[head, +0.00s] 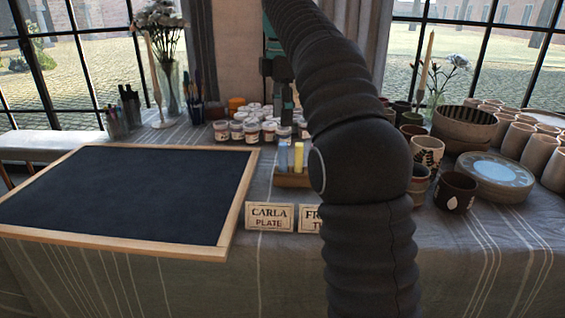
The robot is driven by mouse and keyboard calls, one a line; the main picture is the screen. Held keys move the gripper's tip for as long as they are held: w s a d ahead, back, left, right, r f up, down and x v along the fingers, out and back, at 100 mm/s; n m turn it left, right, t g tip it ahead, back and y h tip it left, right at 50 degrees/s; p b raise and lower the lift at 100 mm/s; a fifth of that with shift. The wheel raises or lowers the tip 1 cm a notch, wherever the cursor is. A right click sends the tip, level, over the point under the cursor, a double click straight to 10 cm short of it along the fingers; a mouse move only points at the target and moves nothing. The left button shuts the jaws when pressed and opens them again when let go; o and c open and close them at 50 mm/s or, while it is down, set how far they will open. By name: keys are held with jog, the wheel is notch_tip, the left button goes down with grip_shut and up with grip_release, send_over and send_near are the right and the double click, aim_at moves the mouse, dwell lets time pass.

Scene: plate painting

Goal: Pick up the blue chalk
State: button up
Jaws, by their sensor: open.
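The blue chalk (283,158) stands upright in a small wooden holder (290,181) near the middle of the table. A yellow chalk (298,157) stands close beside it on the right. My gripper (286,118) is partly visible above and behind my arm, over the chalk holder and apart from the blue chalk in the picture. It is open and empty as far as I can see. My arm hides the right part of the holder and anything there.
A framed blackboard (115,195) lies at left. Paint jars (237,131) stand behind the holder. A "Carla plate" card (270,217) and a second, partly hidden card (311,218) stand in front. Cups (456,191), plates (492,175) and bowls (465,124) crowd the right.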

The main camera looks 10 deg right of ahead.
aim_at(283, 157)
notch_tip(283, 157, down, 12)
jog(key=shift+s+r+b, duration=0.15)
jog(key=shift+r+b, duration=0.05)
jog(key=shift+b, duration=0.95)
grip_shut()
